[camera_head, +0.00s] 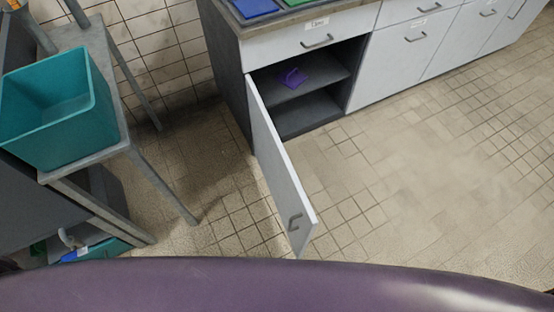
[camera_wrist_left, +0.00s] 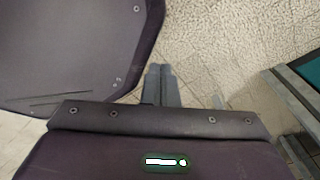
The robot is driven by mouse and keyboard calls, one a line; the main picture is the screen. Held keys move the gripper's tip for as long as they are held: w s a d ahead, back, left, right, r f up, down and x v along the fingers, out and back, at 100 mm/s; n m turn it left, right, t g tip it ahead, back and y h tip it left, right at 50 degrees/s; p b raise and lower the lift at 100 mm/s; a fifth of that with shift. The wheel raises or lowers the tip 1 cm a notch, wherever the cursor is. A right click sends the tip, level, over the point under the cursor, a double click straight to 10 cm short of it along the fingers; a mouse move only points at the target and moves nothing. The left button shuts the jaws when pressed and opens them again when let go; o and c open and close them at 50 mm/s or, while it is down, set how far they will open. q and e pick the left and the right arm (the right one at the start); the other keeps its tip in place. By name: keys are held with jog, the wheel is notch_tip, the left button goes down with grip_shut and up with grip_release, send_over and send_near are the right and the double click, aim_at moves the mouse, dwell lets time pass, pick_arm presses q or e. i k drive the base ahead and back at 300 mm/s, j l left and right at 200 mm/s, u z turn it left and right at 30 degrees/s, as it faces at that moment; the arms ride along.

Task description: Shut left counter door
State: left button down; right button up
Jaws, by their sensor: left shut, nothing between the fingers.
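The left counter door (camera_head: 279,168) is a white panel that stands wide open in the head view. The door is not visible in that view. Neither gripper shows in the head view, and my right gripper is in no view.
A purple object (camera_head: 293,77) lies on the cabinet shelf. A table (camera_head: 112,95) with a teal bin (camera_head: 62,108) stands at the left, its leg reaching towards the door. Tiled floor (camera_head: 430,170) is clear to the right of the door.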

aim_at(300, 220)
jog(key=k+j+u, duration=0.1)
jog(key=k+j, duration=0.4)
jog(key=j, duration=0.25)
jog(key=k+j+u, duration=0.15)
jog(key=j, duration=0.25)
jog(key=k, duration=0.1)
